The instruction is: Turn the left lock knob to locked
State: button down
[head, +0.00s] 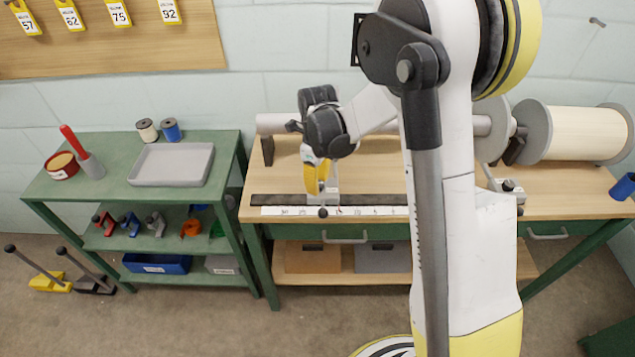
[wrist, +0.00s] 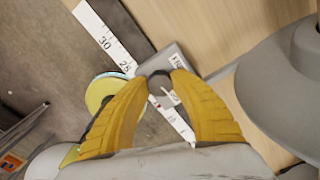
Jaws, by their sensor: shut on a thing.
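The left lock is a small grey block (wrist: 172,62) at the front edge of the loom table, by the white ruler. Its dark round knob (wrist: 159,82) shows between my fingertips in the wrist view, with a small white tag beside it. Part of a label reading like "FREE" shows on the block; the knob's exact angle is hard to tell. My gripper (wrist: 163,76) has its yellow fingers closed around the knob. In the head view my gripper (head: 321,188) points down at the block, and its fingers partly hide the lock.
The ruler (head: 280,211) and a dark rail (head: 285,199) run along the table's front edge. A second grey lock block (head: 514,192) stands to the right, beyond my arm. A warp roll (head: 585,133) lies behind it. A green cart (head: 110,180) stands left.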

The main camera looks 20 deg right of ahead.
jog(key=shift+m, duration=0.8)
jog(key=c, duration=1.1)
grip_release()
jog(key=shift+o, duration=0.2)
jog(key=shift+r, duration=0.15)
notch_tip(320, 180, up, 12)
